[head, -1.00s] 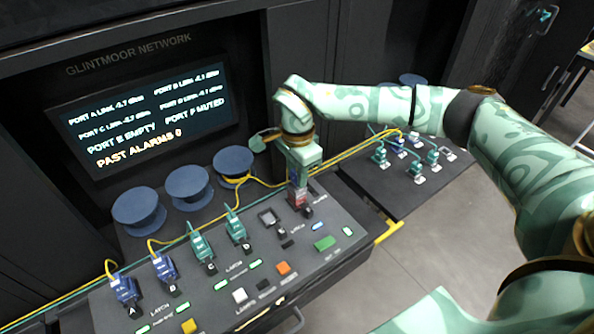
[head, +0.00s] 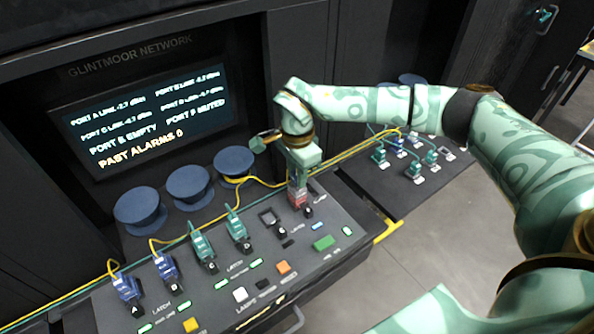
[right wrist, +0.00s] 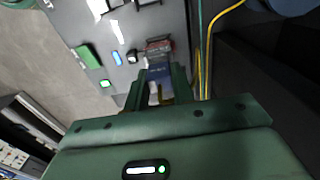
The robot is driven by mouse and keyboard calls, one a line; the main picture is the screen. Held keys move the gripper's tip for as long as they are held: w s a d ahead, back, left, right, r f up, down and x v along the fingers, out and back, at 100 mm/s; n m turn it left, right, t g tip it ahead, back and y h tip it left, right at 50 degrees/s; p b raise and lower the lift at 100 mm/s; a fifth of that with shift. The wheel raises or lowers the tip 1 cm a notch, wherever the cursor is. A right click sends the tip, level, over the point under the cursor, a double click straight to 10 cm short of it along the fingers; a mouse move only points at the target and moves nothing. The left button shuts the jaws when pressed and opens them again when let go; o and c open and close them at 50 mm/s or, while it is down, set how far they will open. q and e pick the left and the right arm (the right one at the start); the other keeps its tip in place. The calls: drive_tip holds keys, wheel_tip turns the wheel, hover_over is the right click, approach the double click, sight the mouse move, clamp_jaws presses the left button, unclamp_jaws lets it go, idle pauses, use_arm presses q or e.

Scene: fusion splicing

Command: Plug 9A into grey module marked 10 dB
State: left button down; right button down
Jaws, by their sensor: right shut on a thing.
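My right gripper (head: 298,178) points down over the right part of the console, at the port F position. In the right wrist view, its fingers (right wrist: 157,88) are shut on a blue plug (right wrist: 158,72). The plug's far end meets a grey and red module (right wrist: 158,46) on the console; I cannot tell whether it is fully seated. The module shows in the head view as a reddish block (head: 298,197) just below the fingers. Neither the 9A nor the 10 dB marking is legible. My left gripper is out of view.
Blue and green plugs (head: 165,267) stand in the console's (head: 330,285) left ports. An empty square socket (head: 267,217) lies left of the module. Yellow and green cables (head: 345,155) run behind it. A screen (head: 145,115) reads port E empty, port F muted, past alarms 0.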

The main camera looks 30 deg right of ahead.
drive_tip(key=shift+f, duration=0.5)
idle(1.1)
drive_tip(key=c, duration=1.1)
unclamp_jaws()
wheel_tip(320, 180, up, 16)
drive_tip(key=p, duration=0.1)
drive_tip(key=shift+r, duration=0.15)
